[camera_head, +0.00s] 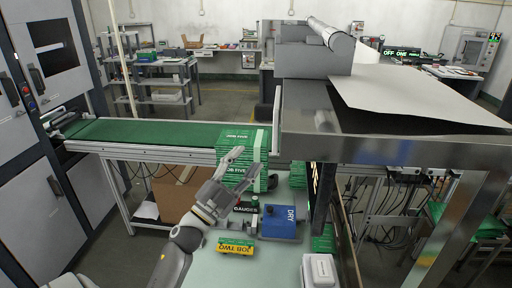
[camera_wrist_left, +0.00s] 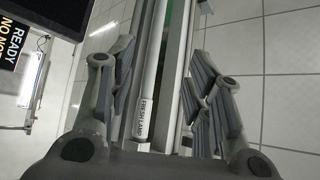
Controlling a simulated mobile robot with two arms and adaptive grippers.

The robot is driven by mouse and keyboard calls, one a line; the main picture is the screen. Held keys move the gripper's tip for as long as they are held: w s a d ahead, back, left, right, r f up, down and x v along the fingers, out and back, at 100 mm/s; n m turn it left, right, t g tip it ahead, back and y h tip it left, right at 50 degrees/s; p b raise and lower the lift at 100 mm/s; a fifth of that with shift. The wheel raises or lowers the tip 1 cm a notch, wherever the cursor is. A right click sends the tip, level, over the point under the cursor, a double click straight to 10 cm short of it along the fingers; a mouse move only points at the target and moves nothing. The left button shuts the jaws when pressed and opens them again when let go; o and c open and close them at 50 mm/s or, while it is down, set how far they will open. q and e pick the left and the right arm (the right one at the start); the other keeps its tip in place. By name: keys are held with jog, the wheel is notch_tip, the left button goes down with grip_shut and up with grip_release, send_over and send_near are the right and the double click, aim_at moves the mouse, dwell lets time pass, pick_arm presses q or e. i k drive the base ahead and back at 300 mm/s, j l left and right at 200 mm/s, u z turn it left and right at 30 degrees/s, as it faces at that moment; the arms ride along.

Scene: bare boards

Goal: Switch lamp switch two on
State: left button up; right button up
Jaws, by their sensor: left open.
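I cannot make out a lamp switch marked two in either view. A pale tube lettered FRESH LAMP (camera_wrist_left: 149,95) runs upright in the left wrist view, behind the gap between my left fingers. My left gripper (camera_head: 243,167) is open and reaches in front of the green stack (camera_head: 240,146) at the belt's end. It also shows in the left wrist view (camera_wrist_left: 160,85), its fingers spread on both sides of the tube and nothing between them. I cannot tell how far off the tube is. My right gripper is not in view.
A blue device marked DRY (camera_head: 283,222) and a green-yellow JOB TWO box (camera_head: 236,247) lie on the pale table (camera_head: 275,268). A large metal machine (camera_head: 400,142) overhangs on the right. The green conveyor (camera_head: 150,132) runs left. A lit sign (camera_head: 402,52) is far back.

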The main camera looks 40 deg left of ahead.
aim_at(262, 112)
jog(key=k+l, duration=1.15)
jog(key=l, duration=0.25)
